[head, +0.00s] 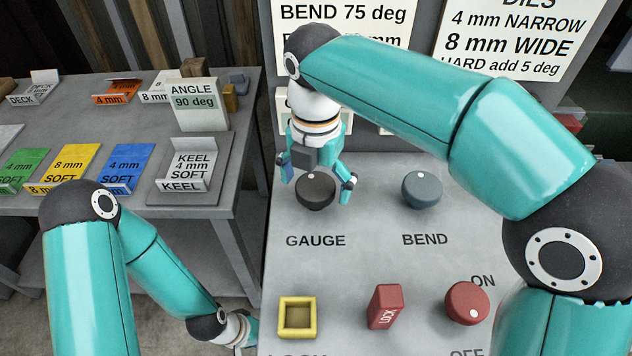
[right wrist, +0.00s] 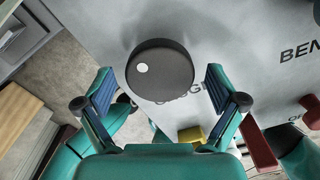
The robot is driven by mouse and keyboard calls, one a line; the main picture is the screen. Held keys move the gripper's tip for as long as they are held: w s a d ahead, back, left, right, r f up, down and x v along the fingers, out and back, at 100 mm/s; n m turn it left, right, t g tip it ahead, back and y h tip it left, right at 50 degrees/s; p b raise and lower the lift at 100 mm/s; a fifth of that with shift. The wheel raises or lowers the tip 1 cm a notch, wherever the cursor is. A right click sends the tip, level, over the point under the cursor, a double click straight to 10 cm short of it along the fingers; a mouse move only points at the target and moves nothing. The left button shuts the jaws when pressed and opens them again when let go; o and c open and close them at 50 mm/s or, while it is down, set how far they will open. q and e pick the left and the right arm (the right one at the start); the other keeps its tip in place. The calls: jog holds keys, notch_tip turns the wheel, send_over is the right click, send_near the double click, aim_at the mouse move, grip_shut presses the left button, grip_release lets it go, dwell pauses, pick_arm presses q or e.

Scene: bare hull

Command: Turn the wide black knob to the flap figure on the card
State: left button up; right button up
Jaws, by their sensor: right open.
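The wide black knob (head: 315,192) stands on the grey panel above the word GAUGE. It also shows in the right wrist view (right wrist: 165,72), with a white dot on the left of its face. My right gripper (head: 318,185) is over it, open, one finger to each side. In the right wrist view gaps show between the knob and both fingers. The upper card (head: 345,14) reads BEND 75 deg; my right arm hides most of its lower lines, so no flap figure is readable. My left gripper (head: 246,336) is low beside the panel's left edge, too unclear to read.
A blue-grey BEND knob (head: 422,188) stands to the right. A side table (head: 245,130) at left holds coloured cards and angle pieces.

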jog(key=c, duration=1.2)
jog(key=shift+o, duration=0.2)
